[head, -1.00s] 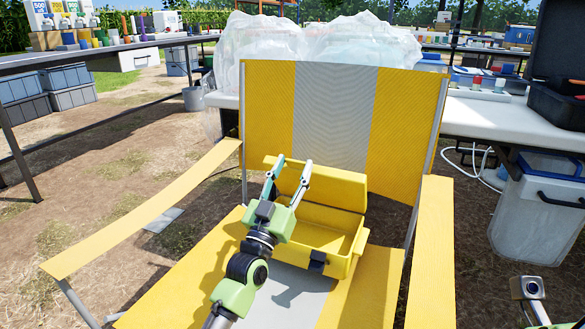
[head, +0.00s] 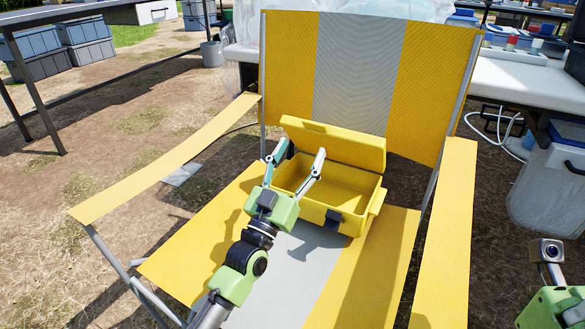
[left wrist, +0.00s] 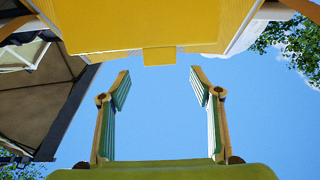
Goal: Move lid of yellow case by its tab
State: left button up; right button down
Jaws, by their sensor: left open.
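The yellow case (head: 366,214) sits on the seat of a yellow and grey folding chair, with its lid (head: 345,147) tilted up and its inside bare. In the left wrist view the yellow lid (left wrist: 150,22) fills the top, and its small tab (left wrist: 160,56) hangs from its edge. My left gripper (head: 299,160) is open over the left part of the case, in front of the lid. In the wrist view the tab lies beyond the open fingertips (left wrist: 160,78), between their lines; no contact shows. My right gripper is not in view; only part of my right arm shows.
The chair (head: 355,70) has armrests on both sides of the case, the left one (head: 165,170) near my left arm. A white table (head: 520,90) stands behind at right, with a lidded bin (head: 545,195) beside it.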

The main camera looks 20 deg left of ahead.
pick_arm(q)
jog(key=shift+v, duration=2.05)
